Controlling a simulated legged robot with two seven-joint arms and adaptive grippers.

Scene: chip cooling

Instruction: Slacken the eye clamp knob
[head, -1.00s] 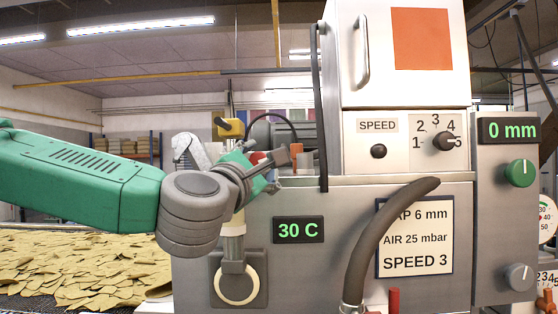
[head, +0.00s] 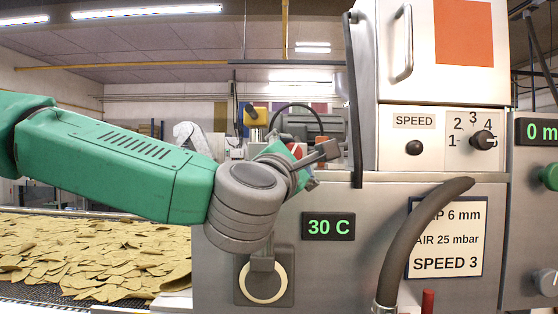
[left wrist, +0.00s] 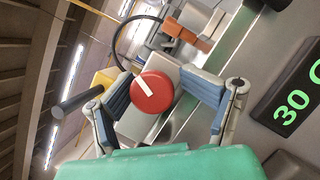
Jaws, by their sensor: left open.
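My left gripper (head: 304,162) is in front of the machine's upper left corner, above the "30 C" display. In the left wrist view its two blue-grey padded fingers (left wrist: 152,80) are spread open. A round red knob (left wrist: 152,93) with a white pointer line shows between them on a grey box; I cannot tell whether they touch it. A yellow block (head: 256,114) with a dark knob (head: 251,111) stands behind and left of the gripper. The dark knob (left wrist: 79,98) also shows left of the fingers. No label tells which is the eye clamp knob. My right gripper is out of view.
A grey hose (head: 412,245) curves across the machine front beside the "SPEED 3" sign (head: 446,264). A dark upright bar (head: 354,100) stands right of the gripper. A belt of flat tan pieces (head: 95,255) lies at left.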

